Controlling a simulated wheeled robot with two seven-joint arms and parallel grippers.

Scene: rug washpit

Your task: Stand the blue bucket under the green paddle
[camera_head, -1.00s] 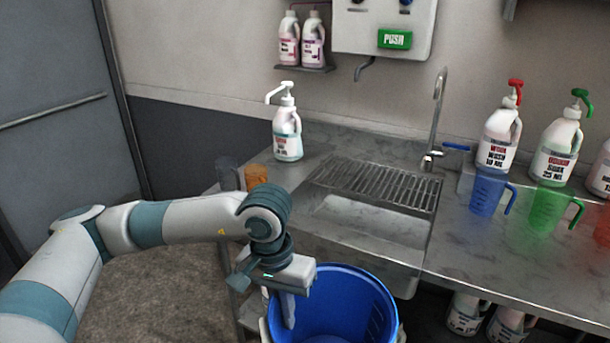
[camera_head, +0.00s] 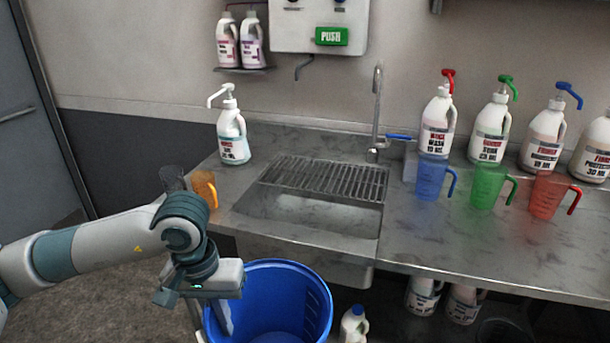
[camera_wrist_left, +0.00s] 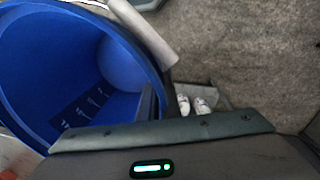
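The blue bucket (camera_head: 285,292) is upright and empty inside, low in front of the counter in the head view; its base is out of the picture. My left gripper (camera_head: 226,315) is shut on its left rim, with a finger showing against the wall. The bucket also fills the upper left of the left wrist view (camera_wrist_left: 50,60). The green paddle (camera_head: 331,36), marked PUSH, is on the front of a pale wall dispenser (camera_head: 285,22). A short grey spout (camera_head: 304,67) hangs below the dispenser. My right gripper is not in view.
A steel counter (camera_head: 470,245) holds a sink with a drain grate (camera_head: 325,178) below the dispenser. A pump bottle (camera_head: 233,140) and an orange jug (camera_head: 204,187) stand left of it. A tap (camera_head: 376,120), coloured jugs and several pump bottles stand right. Bottles (camera_head: 353,325) sit underneath.

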